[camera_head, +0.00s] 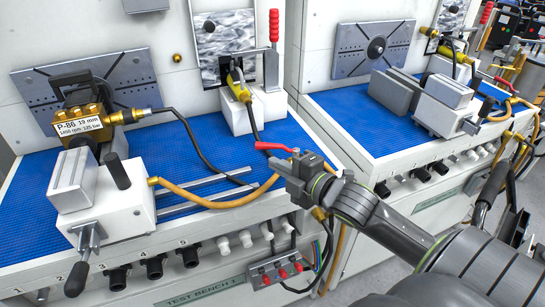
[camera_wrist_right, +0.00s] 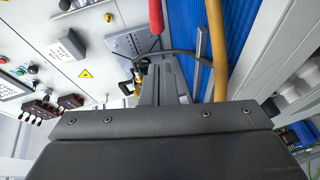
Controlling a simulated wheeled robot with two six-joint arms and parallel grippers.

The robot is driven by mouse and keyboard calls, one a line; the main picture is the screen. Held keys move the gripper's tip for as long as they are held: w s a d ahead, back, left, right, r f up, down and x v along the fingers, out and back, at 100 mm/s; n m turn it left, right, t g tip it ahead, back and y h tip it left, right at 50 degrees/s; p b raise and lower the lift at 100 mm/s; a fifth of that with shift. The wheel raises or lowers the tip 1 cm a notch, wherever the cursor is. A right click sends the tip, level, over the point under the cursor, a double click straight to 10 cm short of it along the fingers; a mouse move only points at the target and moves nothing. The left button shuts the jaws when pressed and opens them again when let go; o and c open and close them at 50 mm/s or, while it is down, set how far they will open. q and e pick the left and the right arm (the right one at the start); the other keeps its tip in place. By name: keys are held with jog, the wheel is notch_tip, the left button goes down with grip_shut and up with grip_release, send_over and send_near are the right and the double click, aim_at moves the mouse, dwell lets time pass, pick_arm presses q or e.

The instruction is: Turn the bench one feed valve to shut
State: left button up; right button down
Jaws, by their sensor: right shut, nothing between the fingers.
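The feed valve of bench one shows as a red lever (camera_head: 275,147) at the right front of the blue bench top, pointing left in the head view. My right gripper (camera_head: 292,161) is at the lever's right end and hides the valve body. I cannot tell whether it touches the lever. In the right wrist view the red lever (camera_wrist_right: 155,14) lies just ahead of the fingertips, and the gripper (camera_wrist_right: 162,70) shows shut and empty. My left gripper is in neither view.
Test bench 1 (camera_head: 205,292) carries a pump labelled P-86 (camera_head: 85,125) in a clamp at the left. An orange hose (camera_head: 215,203) runs to the valve area; it also shows in the wrist view (camera_wrist_right: 217,45). A second bench (camera_head: 400,125) stands at the right.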

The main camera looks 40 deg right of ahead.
aim_at(261, 147)
jog(key=w, duration=0.3)
jog(key=w+d, duration=0.1)
jog(key=shift+w+d+f, duration=0.1)
jog(key=shift+w+f, duration=0.15)
jog(key=shift+f, duration=0.15)
jog(key=shift+w+d+f, duration=0.15)
jog(key=shift+w+d, duration=0.2)
jog(key=shift+w, duration=0.15)
jog(key=shift+p, duration=0.3)
